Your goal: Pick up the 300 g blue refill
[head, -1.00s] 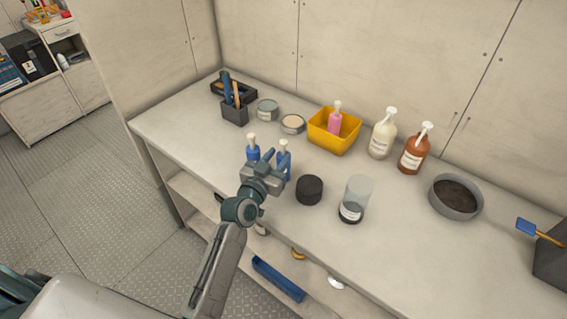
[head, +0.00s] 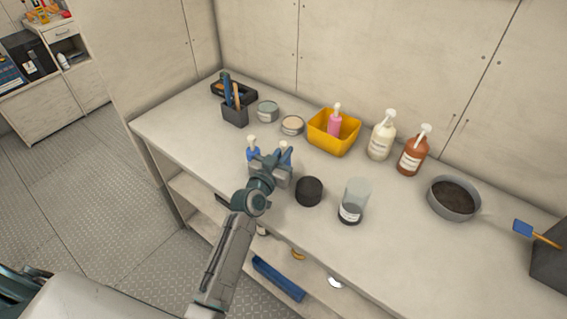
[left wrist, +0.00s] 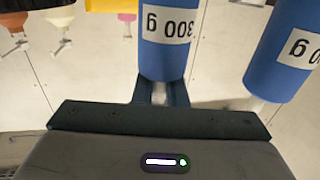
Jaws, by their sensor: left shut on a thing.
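Two blue bottles with pale pump tops stand side by side near the front of the bench. My left gripper (head: 275,158) reaches in from the front and hides most of them. In the left wrist view a blue bottle labelled 300 g (left wrist: 165,55) sits between the fingers, and the gripper is shut on it. It is the right-hand blue bottle (head: 286,156) in the head view. The other blue bottle (head: 252,152) is to its left, free of the fingers. It shows at the right of the wrist view (left wrist: 285,50), its label partly cut off. My right gripper is not in view.
A black round lid (head: 309,191) and a clear jar (head: 354,200) stand close to the gripper's right. Behind are a yellow bin (head: 333,143) holding a pink bottle, a cream bottle (head: 382,138) and a brown bottle (head: 413,152). Two tins and a tool holder (head: 235,115) are back left.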

